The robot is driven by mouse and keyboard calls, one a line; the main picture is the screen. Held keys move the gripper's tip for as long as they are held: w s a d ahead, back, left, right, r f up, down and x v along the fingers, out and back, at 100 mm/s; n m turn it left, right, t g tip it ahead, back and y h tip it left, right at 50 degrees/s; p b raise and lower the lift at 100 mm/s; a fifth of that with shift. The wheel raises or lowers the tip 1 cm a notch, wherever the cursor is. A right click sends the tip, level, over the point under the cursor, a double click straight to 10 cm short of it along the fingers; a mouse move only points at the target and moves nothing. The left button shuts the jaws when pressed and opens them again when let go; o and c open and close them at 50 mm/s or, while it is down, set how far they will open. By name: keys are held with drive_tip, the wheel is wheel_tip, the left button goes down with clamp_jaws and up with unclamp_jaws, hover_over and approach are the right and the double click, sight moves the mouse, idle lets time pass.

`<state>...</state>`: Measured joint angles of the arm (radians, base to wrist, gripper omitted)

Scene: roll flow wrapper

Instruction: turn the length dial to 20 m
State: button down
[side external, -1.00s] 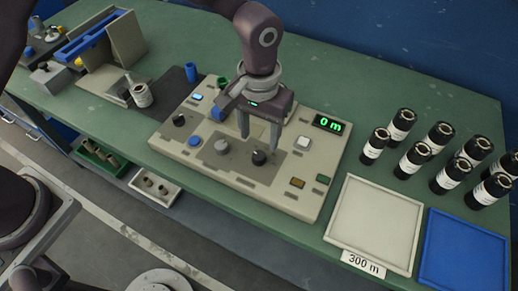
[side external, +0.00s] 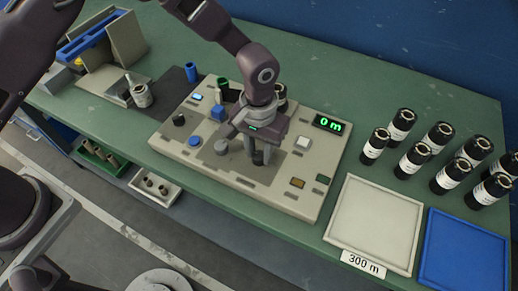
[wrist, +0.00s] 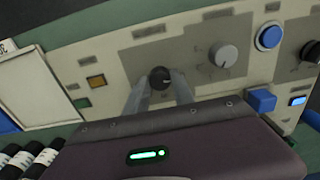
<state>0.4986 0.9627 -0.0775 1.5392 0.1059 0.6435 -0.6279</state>
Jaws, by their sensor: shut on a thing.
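A black knob (wrist: 160,76) stands on the machine's panel, between the two fingers of my gripper (wrist: 160,88) in the wrist view. I take it to be the length dial. In the side view my gripper (side external: 259,154) points down at the same knob, which the fingers mostly hide. The gripper is shut on the knob. The display (side external: 328,123) reads "0 m" in green. The knob's scale is too small to read.
A grey knob (side external: 221,147) and a blue button (side external: 195,141) are to the left on the panel. An orange button (side external: 297,183) and a green button (side external: 322,179) are to the right.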

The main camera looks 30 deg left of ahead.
sight(259, 155)
drive_tip(key=m, duration=0.3)
drive_tip(key=shift+m, duration=2.3)
drive_tip(key=c, duration=1.1)
unclamp_jaws()
drive_tip(key=shift+r, duration=0.1)
wheel_tip(259, 155, up, 7)
